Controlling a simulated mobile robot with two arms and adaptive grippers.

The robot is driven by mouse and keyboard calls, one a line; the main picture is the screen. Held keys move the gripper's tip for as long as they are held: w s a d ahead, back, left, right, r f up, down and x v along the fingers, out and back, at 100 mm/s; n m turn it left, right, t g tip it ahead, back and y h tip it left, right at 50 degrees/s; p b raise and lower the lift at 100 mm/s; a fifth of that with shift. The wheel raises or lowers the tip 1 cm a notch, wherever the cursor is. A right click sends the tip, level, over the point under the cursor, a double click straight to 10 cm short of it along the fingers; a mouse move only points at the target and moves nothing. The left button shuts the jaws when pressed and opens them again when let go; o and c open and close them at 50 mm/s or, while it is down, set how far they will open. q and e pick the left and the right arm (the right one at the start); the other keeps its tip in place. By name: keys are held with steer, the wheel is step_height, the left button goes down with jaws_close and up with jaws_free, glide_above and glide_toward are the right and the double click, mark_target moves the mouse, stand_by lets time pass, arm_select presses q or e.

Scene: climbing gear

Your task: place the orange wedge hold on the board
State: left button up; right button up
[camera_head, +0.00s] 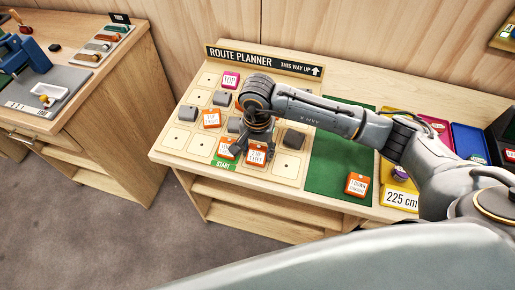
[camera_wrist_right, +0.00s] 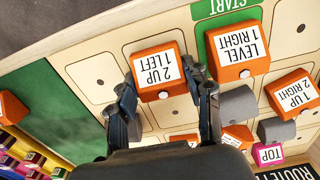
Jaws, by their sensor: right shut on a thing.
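The route planner board (camera_head: 172,160) is a pale panel with dotted squares on the bench. My right gripper (camera_head: 252,140) is over its lower part. In the right wrist view, the gripper (camera_wrist_right: 165,85) is shut on an orange wedge hold marked "2 UP 1 LEFT" (camera_wrist_right: 157,66). In the head view this hold (camera_head: 256,155) shows under the gripper, at the board's lower row; whether it touches the board I cannot tell. Beside it is an orange hold marked "LEVEL 1 RIGHT" (camera_wrist_right: 238,48), at the green START label (camera_head: 223,164). My left gripper is out of view.
Other orange holds (camera_head: 211,118), grey blocks (camera_head: 292,139) and a pink TOP hold (camera_head: 230,80) sit on the board. A green mat (camera_head: 325,175) bears another orange hold (camera_head: 357,184). Coloured trays (camera_head: 468,143) stand at the right. A separate bench (camera_head: 100,110) is at left.

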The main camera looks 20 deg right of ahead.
mark_target(257, 151)
steer(key=shift+f, duration=0.2)
steer(key=o, duration=1.2)
steer(key=shift+c, duration=0.2)
steer(key=shift+r, duration=0.1)
steer(key=shift+r, duration=0.15)
step_height(257, 151, up, 12)
steer(key=b, duration=0.2)
steer(key=shift+s, duration=0.1)
